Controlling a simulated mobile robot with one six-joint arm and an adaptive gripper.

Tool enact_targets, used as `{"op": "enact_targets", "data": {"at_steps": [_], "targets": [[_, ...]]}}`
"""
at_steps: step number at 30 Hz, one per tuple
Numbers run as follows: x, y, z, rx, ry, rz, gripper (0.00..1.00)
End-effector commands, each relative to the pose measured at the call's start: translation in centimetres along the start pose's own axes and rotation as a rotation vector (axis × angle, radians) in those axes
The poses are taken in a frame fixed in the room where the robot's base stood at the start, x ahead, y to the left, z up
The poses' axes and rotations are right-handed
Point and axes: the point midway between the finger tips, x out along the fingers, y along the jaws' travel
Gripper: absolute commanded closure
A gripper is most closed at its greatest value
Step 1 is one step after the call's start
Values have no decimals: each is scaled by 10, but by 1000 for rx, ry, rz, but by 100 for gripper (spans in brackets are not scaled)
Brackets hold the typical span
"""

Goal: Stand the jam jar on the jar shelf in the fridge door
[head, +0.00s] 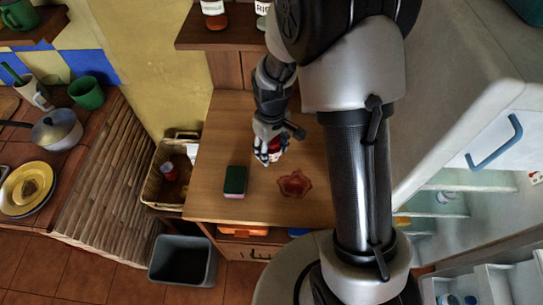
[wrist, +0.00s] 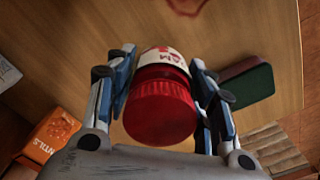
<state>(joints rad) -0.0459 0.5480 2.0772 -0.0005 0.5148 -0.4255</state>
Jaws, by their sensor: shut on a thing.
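The jam jar (wrist: 160,105) has a red lid and a white label with red marks. In the wrist view my gripper (wrist: 163,100) is shut on it, one blue-padded finger on each side, lid toward the camera. In the head view my gripper (head: 268,157) is over the wooden counter, with a bit of the red jar (head: 275,146) showing between the fingers. I cannot tell whether the jar touches the counter. The fridge (head: 440,205) stands open at the right, with white door racks (head: 500,283) at the lower right edge. Which rack is the jar shelf is unclear.
A green-topped sponge (head: 235,180) and a dark red spill (head: 295,183) are on the counter. A wicker basket (head: 163,180) and grey bin (head: 183,262) stand left of it. A blue handle (head: 495,143) sticks out on the fridge. An orange packet (wrist: 50,135) shows in the wrist view.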

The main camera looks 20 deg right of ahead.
Motion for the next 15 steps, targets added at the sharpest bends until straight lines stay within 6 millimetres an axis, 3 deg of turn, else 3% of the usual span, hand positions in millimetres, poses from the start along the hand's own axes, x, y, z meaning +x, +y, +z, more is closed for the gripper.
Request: {"op": "enact_targets", "data": {"at_steps": [7, 15], "targets": [[37, 0, 1, 0, -2, -1, 87], [38, 0, 0, 0, 0, 0, 87]]}}
